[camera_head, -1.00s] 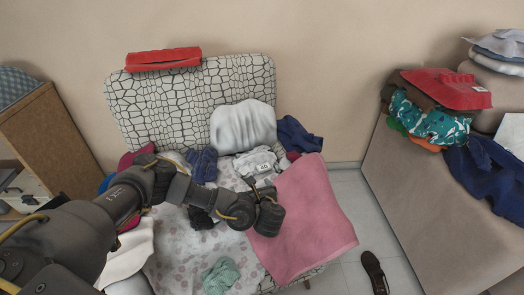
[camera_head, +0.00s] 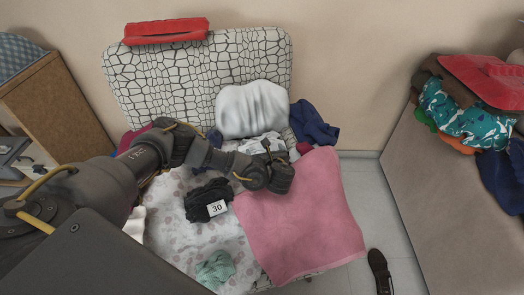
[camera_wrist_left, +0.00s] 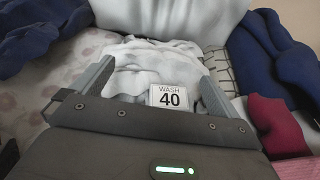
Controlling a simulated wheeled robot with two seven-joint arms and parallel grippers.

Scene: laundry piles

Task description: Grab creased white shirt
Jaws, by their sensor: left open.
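A creased white shirt (camera_wrist_left: 150,58) with a white "WASH 40" tag (camera_wrist_left: 170,97) lies on the seat of the patterned chair. In the head view the shirt (camera_head: 256,146) is partly hidden behind my left gripper (camera_head: 273,150). My left gripper also shows in the left wrist view (camera_wrist_left: 150,82), with its fingers spread to either side of the shirt. It is open and holds nothing. I cannot tell whether the fingers touch the cloth. My right gripper does not show.
A white pillow (camera_head: 252,109) leans on the patterned backrest (camera_head: 195,72) behind the shirt. Dark blue cloth (camera_head: 312,122), dark red cloth (camera_wrist_left: 275,125) and a pink towel (camera_head: 300,215) lie around it. A black garment tagged 30 (camera_head: 205,198) lies in front.

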